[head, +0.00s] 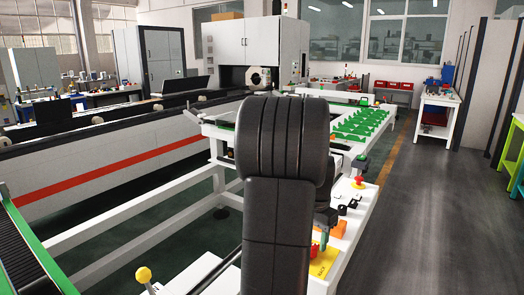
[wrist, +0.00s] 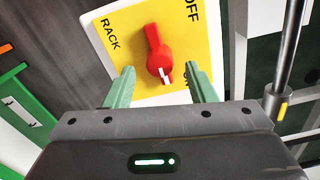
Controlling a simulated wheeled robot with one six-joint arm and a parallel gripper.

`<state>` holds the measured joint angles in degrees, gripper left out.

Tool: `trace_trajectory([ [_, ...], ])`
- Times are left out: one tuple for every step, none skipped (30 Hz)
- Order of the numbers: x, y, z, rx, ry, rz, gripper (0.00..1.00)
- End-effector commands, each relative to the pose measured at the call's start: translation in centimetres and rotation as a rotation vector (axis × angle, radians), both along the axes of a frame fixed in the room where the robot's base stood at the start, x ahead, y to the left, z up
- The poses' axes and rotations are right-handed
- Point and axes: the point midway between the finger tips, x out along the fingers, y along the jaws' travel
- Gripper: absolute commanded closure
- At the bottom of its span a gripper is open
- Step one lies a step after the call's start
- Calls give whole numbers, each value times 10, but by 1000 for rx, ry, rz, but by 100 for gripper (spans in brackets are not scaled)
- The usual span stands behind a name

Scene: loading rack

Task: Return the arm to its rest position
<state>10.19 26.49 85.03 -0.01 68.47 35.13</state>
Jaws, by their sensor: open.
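My gripper (wrist: 160,88) shows in the wrist view with its two green fingers spread apart. It is open and nothing is between the fingers. In the wrist view a red rotary switch (wrist: 156,52) on a yellow plate (wrist: 118,58) marked RACK and OFF lies just beyond the fingertips. I cannot tell whether the fingers touch the plate. In the head view my black arm (head: 280,150) stands upright in the middle and hides part of the rack. The yellow plate shows low beside the arm (head: 322,262).
A white rack frame (head: 75,240) with green holders (head: 360,124) runs behind my arm. A red button on a yellow base (head: 358,183) sits on its right side. A green-edged conveyor (head: 35,245) is at left. The floor (head: 430,220) at right is clear.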

Motion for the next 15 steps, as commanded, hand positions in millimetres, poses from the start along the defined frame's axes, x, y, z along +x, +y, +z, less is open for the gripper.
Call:
trace_trajectory([
  [0,0,-6,0,3,0,50],
  [0,0,-9,1,4,0,50],
  [0,0,-12,1,2,0,50],
  [0,0,-14,0,1,0,50],
  [0,0,-16,0,0,0,50],
  [0,0,-17,0,0,0,50],
  [0,0,-18,0,0,0,50],
  [0,0,-19,0,0,0,50],
  [0,0,-19,0,0,3,50],
  [0,0,-18,0,0,4,50],
  [0,0,-18,0,0,4,50],
  [0,0,-18,0,0,4,50],
  [0,0,-18,0,0,4,50],
  [0,0,-18,0,0,4,50],
  [0,0,-18,0,0,4,50],
])
